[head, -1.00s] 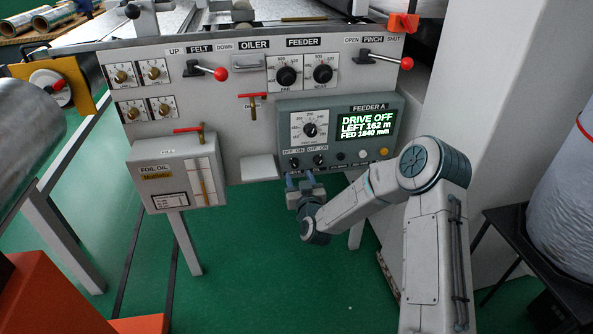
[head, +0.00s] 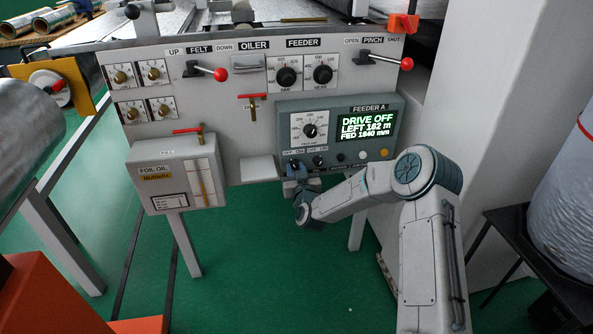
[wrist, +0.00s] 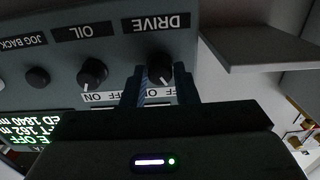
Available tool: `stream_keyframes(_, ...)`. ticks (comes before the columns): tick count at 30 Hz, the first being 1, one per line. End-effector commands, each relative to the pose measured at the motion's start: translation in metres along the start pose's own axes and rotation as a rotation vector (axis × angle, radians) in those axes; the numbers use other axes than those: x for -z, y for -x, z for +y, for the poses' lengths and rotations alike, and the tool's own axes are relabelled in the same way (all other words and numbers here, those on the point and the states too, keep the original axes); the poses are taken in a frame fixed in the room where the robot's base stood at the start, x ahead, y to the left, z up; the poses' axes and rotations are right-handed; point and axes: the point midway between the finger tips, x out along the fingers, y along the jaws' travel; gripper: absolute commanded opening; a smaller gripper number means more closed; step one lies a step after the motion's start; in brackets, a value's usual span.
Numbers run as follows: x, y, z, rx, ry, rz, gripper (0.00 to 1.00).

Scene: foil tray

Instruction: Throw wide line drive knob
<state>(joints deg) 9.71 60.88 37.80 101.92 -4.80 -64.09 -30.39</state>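The wide line drive knob is a small black knob under the DRIVE label on the grey Feeder A box (head: 384,106). It shows in the wrist view (wrist: 160,66), which is upside down, and in the head view (head: 294,163). In the wrist view the fingers of my gripper (wrist: 160,80) are spread, one on each side of the drive knob. I cannot see contact with it. The green display (head: 366,127) reads DRIVE OFF, LEFT 162 m, FED 1840 mm.
The black OIL knob (wrist: 92,72) sits close beside the drive knob, with the JOG BACK button (wrist: 37,77) beyond it. A pale ledge (head: 258,169) juts out left of the box. The foil oil box (head: 178,172) stands further left. Green floor is open below.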

Motion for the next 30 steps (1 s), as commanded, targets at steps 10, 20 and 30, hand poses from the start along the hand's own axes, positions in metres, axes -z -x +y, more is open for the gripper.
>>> stream_keyframes(10,-0.0014,0.0,0.0001,0.0,-0.057,0.002,0.04)
stream_keyframes(20,-0.0039,-0.0001,0.0004,-0.001,-0.298,0.003,0.04)
stream_keyframes(30,-0.0041,0.0002,0.0009,-0.002,-0.621,0.002,0.04)
